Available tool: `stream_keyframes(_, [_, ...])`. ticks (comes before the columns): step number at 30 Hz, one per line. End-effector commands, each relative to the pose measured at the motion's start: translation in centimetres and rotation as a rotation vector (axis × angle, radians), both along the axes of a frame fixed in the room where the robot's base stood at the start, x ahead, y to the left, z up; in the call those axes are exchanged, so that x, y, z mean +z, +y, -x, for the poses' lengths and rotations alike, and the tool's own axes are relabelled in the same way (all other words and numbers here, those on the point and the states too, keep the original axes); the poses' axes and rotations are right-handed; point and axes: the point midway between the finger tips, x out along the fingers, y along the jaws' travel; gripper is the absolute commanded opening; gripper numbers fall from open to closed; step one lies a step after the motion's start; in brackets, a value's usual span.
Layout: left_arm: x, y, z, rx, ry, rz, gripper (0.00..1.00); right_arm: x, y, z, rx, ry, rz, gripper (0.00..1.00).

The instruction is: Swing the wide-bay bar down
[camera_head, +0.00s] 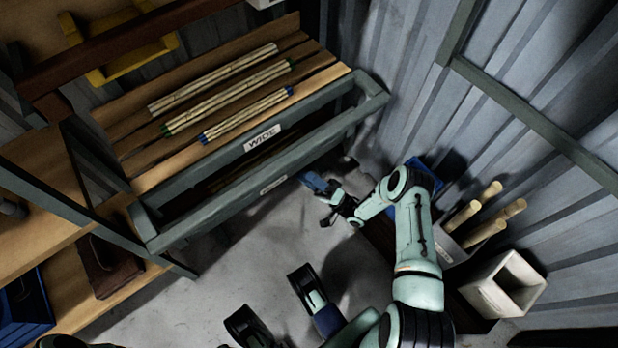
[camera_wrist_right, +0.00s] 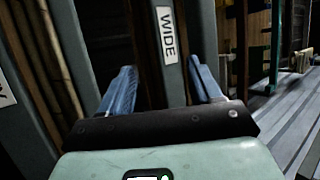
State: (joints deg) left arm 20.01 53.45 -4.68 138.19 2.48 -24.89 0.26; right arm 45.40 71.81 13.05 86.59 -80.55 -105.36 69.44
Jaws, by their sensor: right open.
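The wide-bay bar (camera_head: 225,158) is a grey-green rail with a white WIDE label (camera_head: 262,137), across the front of the wooden rack shelf. It also shows in the right wrist view (camera_wrist_right: 172,82). My right gripper (camera_head: 312,184) has blue fingers and is open and empty, out in front of the rack near its right end. In the right wrist view its fingers (camera_wrist_right: 163,75) appear on either side of the WIDE-labelled bar, but I cannot tell their distance from it. My left gripper is not in view.
Bundles of rattan canes (camera_head: 215,90) lie on the sloped shelf. A lower rail (camera_head: 215,215) with a smaller label runs below. Right of my right arm are a grey bin (camera_head: 452,246) with wooden rods and a white box (camera_head: 503,284), near the corrugated wall (camera_head: 520,90).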

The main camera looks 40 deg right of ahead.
Motion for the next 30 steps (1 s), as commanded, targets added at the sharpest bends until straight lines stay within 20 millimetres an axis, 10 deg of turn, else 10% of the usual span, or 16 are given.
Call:
stream_keyframes(14, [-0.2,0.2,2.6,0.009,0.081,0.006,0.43,0.0,0.0,0.0,0.0,0.0,0.0,0.64])
stream_keyframes(30, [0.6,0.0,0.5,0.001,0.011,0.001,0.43,-6.2,-4.9,9.0,-0.002,0.001,0.001,0.64])
